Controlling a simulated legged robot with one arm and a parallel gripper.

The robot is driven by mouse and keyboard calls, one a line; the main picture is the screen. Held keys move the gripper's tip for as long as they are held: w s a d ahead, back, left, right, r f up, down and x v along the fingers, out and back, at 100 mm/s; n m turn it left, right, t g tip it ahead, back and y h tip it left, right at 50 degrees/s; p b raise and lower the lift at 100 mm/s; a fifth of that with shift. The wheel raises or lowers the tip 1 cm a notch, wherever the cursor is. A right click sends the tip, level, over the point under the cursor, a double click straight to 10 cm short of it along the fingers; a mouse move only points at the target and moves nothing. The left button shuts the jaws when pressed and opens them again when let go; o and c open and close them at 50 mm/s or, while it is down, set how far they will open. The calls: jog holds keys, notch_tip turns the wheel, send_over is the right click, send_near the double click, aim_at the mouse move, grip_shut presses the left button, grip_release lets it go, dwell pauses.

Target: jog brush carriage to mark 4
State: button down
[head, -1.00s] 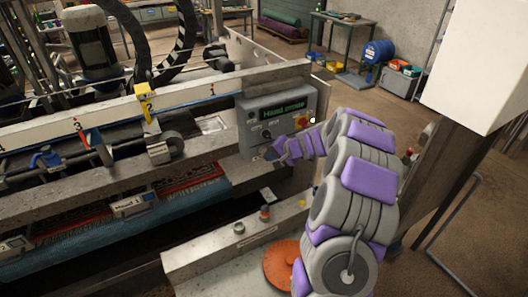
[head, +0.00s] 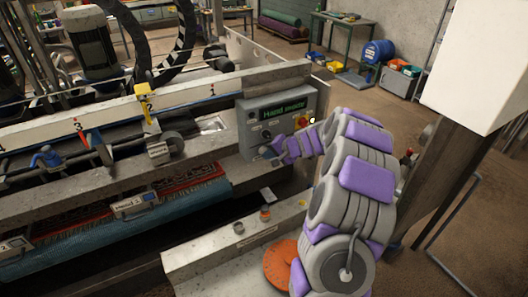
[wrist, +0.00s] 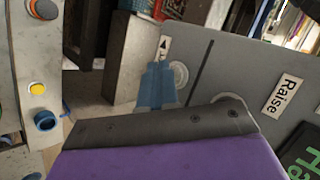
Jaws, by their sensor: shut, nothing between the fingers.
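The control panel (head: 252,117) stands at the machine's right end, with a lit green display (head: 283,113) whose text is too small to read surely. My gripper (head: 268,152) is at its lower left corner, small in the head view. In the wrist view my shut blue fingers (wrist: 158,72) are beside a pale round button (wrist: 180,74) with an arrow label (wrist: 164,47); contact cannot be told. Red mark 3 (head: 80,126) and yellow mark 2 (head: 148,106) are on the rail. Mark 4 is not seen. A dark motor (head: 92,45), perhaps on the brush carriage, stands behind the rail.
A "Raise" label (wrist: 284,95) is at the wrist view's right. A red button (head: 303,122) is on the panel's right. A grey ledge with an orange disc (head: 281,262) lies below the panel. Open floor (head: 480,170) spreads to the right.

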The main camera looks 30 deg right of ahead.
jog(key=shift+w, duration=0.4)
dwell(2.1)
dwell(0.7)
jog(key=shift+s+b, duration=0.35)
jog(key=shift+s, duration=0.45)
jog(key=s+b, duration=0.1)
jog(key=s, duration=0.4)
jog(key=shift+a+b, duration=0.15)
jog(key=shift+b, duration=0.25)
dwell(0.7)
